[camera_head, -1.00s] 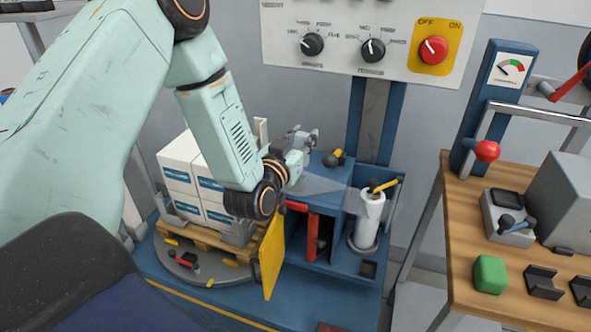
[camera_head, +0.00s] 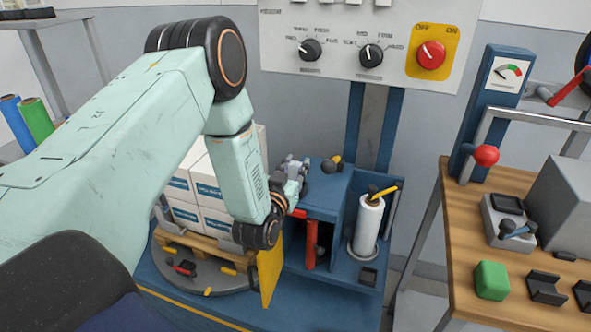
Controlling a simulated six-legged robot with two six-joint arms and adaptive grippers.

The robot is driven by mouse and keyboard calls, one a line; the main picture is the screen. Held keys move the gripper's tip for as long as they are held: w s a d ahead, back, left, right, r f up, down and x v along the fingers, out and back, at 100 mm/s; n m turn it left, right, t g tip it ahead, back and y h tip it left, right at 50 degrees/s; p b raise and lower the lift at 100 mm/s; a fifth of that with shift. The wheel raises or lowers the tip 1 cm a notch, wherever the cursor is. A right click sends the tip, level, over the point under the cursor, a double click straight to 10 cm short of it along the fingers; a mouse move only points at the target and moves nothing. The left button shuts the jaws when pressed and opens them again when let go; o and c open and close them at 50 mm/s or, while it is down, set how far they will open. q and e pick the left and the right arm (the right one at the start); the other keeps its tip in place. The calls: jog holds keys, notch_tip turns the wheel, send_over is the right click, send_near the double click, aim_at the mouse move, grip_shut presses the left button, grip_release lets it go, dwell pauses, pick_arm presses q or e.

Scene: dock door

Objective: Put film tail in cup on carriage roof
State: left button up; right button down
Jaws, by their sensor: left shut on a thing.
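The blue carriage (camera_head: 328,203) stands at the machine's mast, with the white film roll (camera_head: 369,226) upright in its right bay. My left gripper (camera_head: 301,169) is at the left edge of the carriage roof, seen from behind, and is shut on the film tail. The tail itself is too thin or too hidden to make out now. A black knob with a yellow part (camera_head: 334,163) is at the back of the roof. My right gripper is not in view.
White boxes (camera_head: 183,213) on a pallet stand on the turntable (camera_head: 209,279), partly behind my left arm. A yellow flap (camera_head: 270,272) stands just below the gripper. A control panel (camera_head: 365,40) hangs above. The wooden bench (camera_head: 460,285) at right holds a green block (camera_head: 491,280).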

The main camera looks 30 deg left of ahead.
pick_arm(q)
jog(key=shift+w+f, duration=0.15)
jog(key=shift+f, duration=0.2)
jog(key=o, duration=0.9)
jog(key=shift+o, duration=0.2)
jog(key=shift+s+r, duration=0.25)
jog(key=p+v, duration=0.1)
jog(key=v, duration=1)
jog(key=shift+s, duration=0.3)
jog(key=shift+d, duration=0.15)
